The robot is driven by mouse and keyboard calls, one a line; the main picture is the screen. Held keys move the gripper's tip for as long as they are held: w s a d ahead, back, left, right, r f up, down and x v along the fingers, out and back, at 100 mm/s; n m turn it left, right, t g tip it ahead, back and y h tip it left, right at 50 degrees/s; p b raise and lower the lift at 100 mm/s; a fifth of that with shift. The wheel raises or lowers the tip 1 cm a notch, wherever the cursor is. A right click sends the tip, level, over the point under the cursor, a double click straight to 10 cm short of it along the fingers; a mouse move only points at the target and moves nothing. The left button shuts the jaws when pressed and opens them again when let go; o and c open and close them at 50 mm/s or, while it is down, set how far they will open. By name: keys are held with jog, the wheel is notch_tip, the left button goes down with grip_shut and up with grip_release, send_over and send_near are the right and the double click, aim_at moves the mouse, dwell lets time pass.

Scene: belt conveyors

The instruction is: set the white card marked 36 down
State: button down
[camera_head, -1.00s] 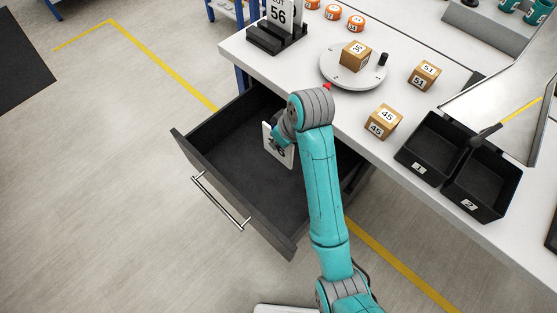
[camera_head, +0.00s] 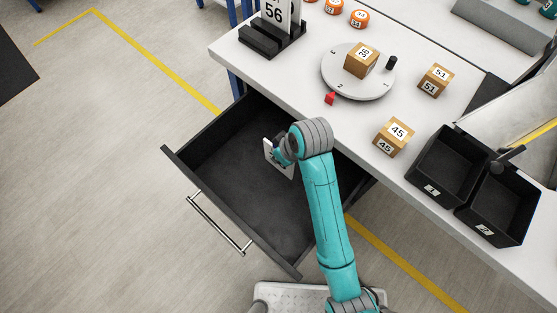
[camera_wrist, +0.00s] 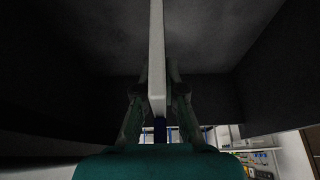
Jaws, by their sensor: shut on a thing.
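The white card (camera_head: 272,152) stands upright inside the open dark drawer (camera_head: 225,170), mostly hidden behind my arm; its number cannot be read now. My gripper (camera_head: 280,152) is shut on the card, inside the drawer. In the wrist view the card (camera_wrist: 157,60) shows edge-on as a pale strip between the two fingers of my gripper (camera_wrist: 157,95). I cannot tell whether its lower edge touches the drawer floor.
The drawer's front has a metal handle (camera_head: 218,224). On the white table (camera_head: 300,75) above are a black card rack (camera_head: 268,42), a round turntable (camera_head: 350,88) bearing a box (camera_head: 361,60), boxes marked 51 (camera_head: 436,80) and 45 (camera_head: 393,138), and black bins (camera_head: 446,165). The drawer's left part is clear.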

aim_at(274, 165)
jog(key=shift+f, duration=2.2)
jog(key=c, duration=1.3)
grip_release()
jog(key=shift+f, duration=0.15)
jog(key=shift+o, duration=0.2)
jog(key=v, duration=1.2)
jog(key=shift+d, duration=0.1)
